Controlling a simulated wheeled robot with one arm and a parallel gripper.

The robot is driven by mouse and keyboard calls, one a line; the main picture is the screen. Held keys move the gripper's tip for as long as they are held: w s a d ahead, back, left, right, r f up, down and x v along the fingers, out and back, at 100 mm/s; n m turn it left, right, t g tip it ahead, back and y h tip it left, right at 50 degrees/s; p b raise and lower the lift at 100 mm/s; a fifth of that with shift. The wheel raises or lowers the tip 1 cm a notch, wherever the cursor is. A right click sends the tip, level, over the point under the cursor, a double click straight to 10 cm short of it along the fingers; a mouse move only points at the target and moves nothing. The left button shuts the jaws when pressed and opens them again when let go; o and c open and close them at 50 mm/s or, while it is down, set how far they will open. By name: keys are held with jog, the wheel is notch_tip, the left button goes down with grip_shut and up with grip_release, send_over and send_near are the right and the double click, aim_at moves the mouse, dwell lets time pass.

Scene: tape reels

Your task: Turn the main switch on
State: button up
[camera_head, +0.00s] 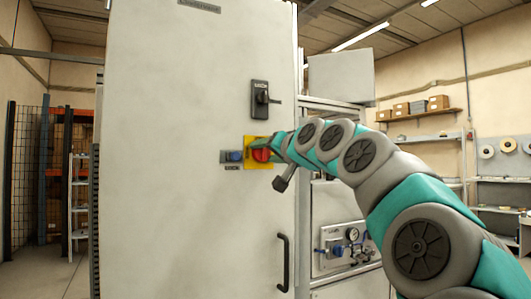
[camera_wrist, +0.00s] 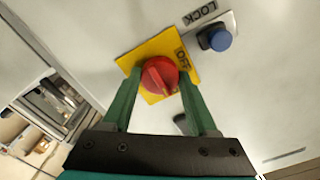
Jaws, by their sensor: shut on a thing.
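The main switch is a red rotary knob (camera_head: 261,155) on a yellow plate (camera_head: 250,160) on the front of a tall pale cabinet. In the wrist view the red knob (camera_wrist: 159,76) sits on the tilted yellow plate (camera_wrist: 128,61), with a dark label partly visible beside it. My gripper (camera_wrist: 160,80) has its green fingers on either side of the knob, shut on it. In the head view my gripper (camera_head: 272,147) reaches the knob from the right and covers part of it and the plate.
A blue button (camera_head: 235,156) with a LOCK label sits just left of the plate; it also shows in the wrist view (camera_wrist: 218,39). A black handle (camera_head: 260,97) is above and a black door pull (camera_head: 282,262) below. A gauge panel (camera_head: 345,246) stands to the right.

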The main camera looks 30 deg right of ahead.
jog(key=o, duration=1.4)
jog(key=s+b, duration=0.1)
jog(key=s, duration=0.6)
jog(key=shift+s+d, duration=0.15)
jog(key=shift+s, duration=0.25)
